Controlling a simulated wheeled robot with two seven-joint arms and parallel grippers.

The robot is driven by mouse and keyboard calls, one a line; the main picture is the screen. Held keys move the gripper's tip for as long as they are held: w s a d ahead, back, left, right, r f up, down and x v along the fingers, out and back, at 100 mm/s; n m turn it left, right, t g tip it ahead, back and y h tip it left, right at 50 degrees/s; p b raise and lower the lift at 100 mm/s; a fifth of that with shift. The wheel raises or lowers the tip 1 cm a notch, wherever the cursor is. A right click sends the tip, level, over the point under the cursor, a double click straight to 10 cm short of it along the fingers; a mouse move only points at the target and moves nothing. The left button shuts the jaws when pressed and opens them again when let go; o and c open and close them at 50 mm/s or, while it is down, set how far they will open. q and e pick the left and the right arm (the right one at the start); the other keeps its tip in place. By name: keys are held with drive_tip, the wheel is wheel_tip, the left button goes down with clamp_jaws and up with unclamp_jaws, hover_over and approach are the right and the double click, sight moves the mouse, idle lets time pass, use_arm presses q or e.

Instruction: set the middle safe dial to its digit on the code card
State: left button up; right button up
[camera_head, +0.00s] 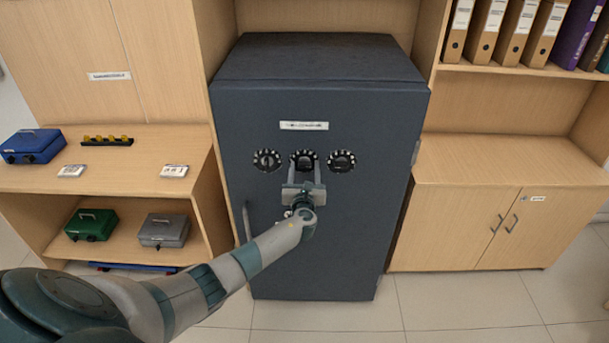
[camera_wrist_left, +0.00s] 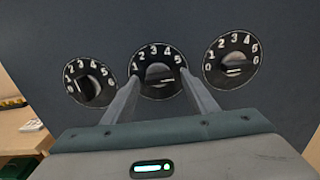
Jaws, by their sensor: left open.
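The dark safe (camera_head: 318,225) has a row of three round black dials with white digits. The middle dial (camera_head: 304,155) also shows in the left wrist view (camera_wrist_left: 152,54), with digits around its upper rim and a knob at its centre. My left gripper (camera_head: 304,168) is open in front of it; in the left wrist view its fingers (camera_wrist_left: 158,78) reach to either side of the knob, and I cannot tell whether they touch it. The left dial (camera_head: 267,160) and right dial (camera_head: 341,161) stand beside it. Small cards (camera_head: 174,171) lie on the left counter; their print is unreadable.
A handle (camera_head: 246,221) is on the safe door's left. A blue cash box (camera_head: 33,146) and a rack with yellow items (camera_head: 107,140) stand on the left counter, with green (camera_head: 91,225) and grey (camera_head: 164,230) boxes below. The right cabinet top (camera_head: 500,172) is bare.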

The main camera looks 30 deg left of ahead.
use_arm(q)
drive_tip(key=b+v, duration=0.3)
drive_tip(key=v, duration=1.4)
drive_tip(key=shift+d, duration=0.2)
drive_tip(key=shift+s+f, duration=0.1)
drive_tip(key=shift+f, duration=0.1)
